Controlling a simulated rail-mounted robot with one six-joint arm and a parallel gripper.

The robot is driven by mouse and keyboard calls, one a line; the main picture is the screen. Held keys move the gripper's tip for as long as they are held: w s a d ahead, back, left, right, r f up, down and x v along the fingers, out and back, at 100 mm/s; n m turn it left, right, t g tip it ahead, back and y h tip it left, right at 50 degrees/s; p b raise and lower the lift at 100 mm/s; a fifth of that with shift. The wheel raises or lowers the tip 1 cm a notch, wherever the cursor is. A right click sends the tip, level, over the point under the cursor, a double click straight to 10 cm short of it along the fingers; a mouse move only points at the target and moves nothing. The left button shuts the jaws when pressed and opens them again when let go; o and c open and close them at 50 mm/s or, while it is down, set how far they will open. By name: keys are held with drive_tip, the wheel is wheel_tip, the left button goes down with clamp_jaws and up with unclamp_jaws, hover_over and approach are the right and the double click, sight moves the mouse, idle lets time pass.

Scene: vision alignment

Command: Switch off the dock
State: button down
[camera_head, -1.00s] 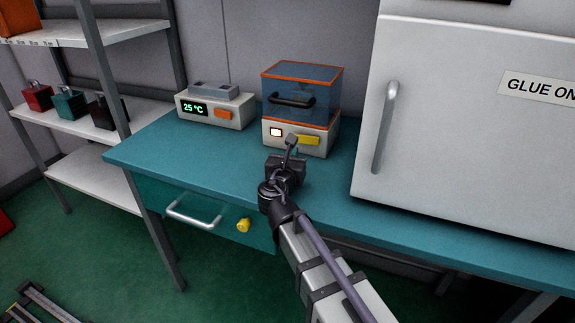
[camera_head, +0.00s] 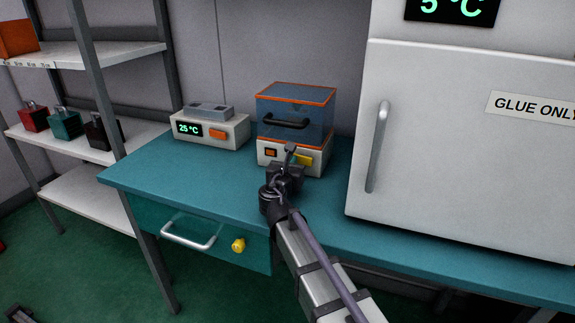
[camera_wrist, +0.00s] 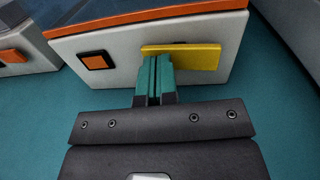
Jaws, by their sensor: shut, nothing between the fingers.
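The dock is most likely the white-fronted box (camera_head: 279,152) with a clear blue, orange-trimmed cover, standing on the teal bench. Its front bears a small square indicator (camera_head: 271,152), now dull orange in a dark frame, and a yellow bar (camera_head: 304,160). In the wrist view the indicator (camera_wrist: 97,62) is orange and unlit, left of the yellow bar (camera_wrist: 200,57). My gripper (camera_wrist: 157,60) is shut and empty, its teal fingertips at the left part of the yellow bar. I cannot tell whether they touch it. In the head view my gripper (camera_head: 290,150) hides part of the box's front.
A white unit (camera_head: 225,130) reading 25 °C with an orange button stands left of the box. A large white cabinet (camera_head: 450,150) labelled GLUE ONLY stands to the right. The teal bench (camera_head: 170,165) is clear at front left; below is a drawer (camera_head: 190,238) with a yellow knob.

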drive_tip(key=a+v, duration=0.1)
drive_tip(key=v, duration=0.8)
drive_tip(key=a+v, duration=0.1)
drive_tip(key=v, duration=0.3)
drive_tip(key=shift+a, duration=0.45)
